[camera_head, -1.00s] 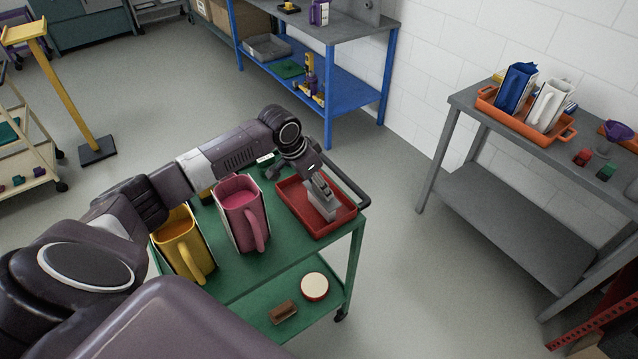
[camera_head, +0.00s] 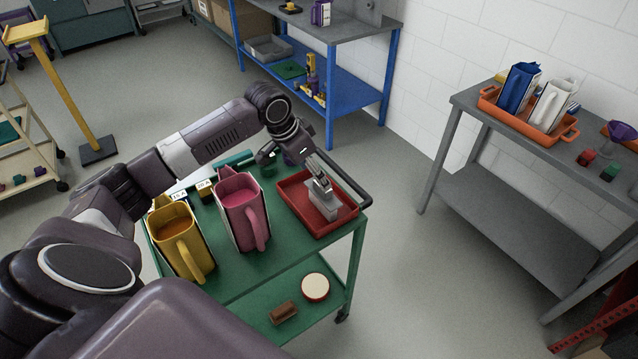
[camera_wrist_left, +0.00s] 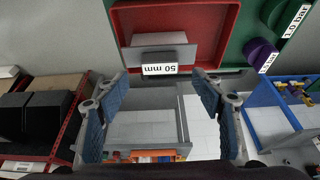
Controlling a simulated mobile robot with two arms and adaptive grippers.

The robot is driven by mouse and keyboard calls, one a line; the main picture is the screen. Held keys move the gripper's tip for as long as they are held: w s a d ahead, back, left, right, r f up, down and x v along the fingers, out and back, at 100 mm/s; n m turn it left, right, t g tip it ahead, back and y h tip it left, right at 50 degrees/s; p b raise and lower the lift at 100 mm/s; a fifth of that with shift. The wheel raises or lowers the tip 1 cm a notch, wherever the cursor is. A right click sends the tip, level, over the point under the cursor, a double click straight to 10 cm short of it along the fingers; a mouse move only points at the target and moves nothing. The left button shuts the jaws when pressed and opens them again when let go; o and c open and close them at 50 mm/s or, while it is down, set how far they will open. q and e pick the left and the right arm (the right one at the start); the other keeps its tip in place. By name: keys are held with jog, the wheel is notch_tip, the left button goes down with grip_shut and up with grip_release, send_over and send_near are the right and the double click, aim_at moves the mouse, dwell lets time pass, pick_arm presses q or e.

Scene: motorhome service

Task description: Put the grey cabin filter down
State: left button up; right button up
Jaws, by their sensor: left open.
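The grey cabin filter (camera_head: 323,206) stands in the red tray (camera_head: 347,222) on the green cart. In the left wrist view the filter (camera_wrist_left: 165,55) shows a white "50 mm" label, with the red wall of the tray (camera_wrist_left: 225,30) around it. My left gripper (camera_head: 319,183) is over the filter in the head view. In the left wrist view the two blue-padded fingers of the left gripper (camera_wrist_left: 163,82) are spread wide, with the filter beyond their tips and nothing held between them. My right gripper is not in view.
A pink jug (camera_head: 242,212) and a yellow jug (camera_head: 181,243) stand left of the tray on the green cart (camera_head: 262,268). A black rail runs along the cart's far right edge. A grey table (camera_head: 470,122) with an orange tray stands at right, across clear floor.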

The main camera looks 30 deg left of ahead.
pick_arm(q)
jog(key=v, duration=0.6)
jog(key=shift+b, duration=0.45)
jog(key=shift+s, duration=0.15)
